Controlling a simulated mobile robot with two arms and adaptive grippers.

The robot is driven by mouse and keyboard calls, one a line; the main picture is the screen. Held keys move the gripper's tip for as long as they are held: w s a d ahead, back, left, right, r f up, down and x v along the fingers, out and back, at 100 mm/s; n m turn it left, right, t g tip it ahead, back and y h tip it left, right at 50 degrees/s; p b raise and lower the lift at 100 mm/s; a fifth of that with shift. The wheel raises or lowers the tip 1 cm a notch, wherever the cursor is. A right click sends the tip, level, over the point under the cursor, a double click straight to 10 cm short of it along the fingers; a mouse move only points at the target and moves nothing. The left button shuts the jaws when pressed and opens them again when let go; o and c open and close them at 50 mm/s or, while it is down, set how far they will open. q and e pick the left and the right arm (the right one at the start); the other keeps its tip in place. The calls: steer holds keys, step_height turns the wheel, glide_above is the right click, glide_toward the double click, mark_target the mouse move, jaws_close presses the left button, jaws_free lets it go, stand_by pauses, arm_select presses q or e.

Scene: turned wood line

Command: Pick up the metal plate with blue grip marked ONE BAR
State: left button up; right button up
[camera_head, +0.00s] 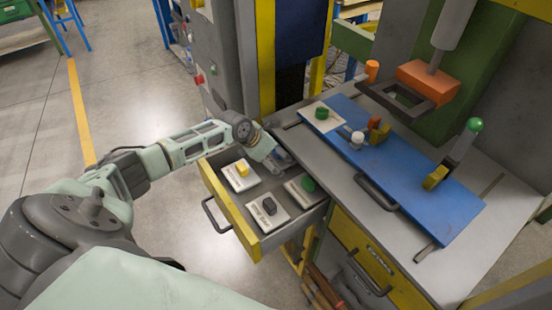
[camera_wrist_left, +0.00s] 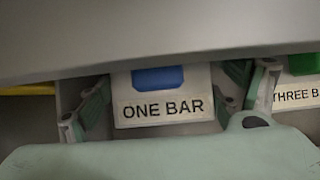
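The ONE BAR plate (camera_wrist_left: 165,108) is a white plate with black lettering and a blue grip (camera_wrist_left: 158,77). In the left wrist view it lies between the two fingers of my left gripper (camera_wrist_left: 168,92). The fingers are apart, with gaps on both sides of the blue grip, so the gripper is open. A grey surface hides the far part of the grip. In the head view my left gripper (camera_head: 280,160) is over the back of the open drawer (camera_head: 229,206); the blue grip cannot be made out there. My right gripper is in neither view.
The drawer also holds plates with yellow (camera_head: 242,170), black (camera_head: 269,206) and green (camera_head: 308,184) grips. The THREE B... plate (camera_wrist_left: 297,93) is close by the right finger. The grey worktop (camera_head: 340,185) edge is right beside the gripper. A blue board (camera_head: 400,165) lies on the worktop.

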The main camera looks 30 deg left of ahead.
arm_select(q)
steer(key=c, duration=1.1)
steer(key=shift+r, duration=0.1)
steer(key=shift+c, duration=0.4)
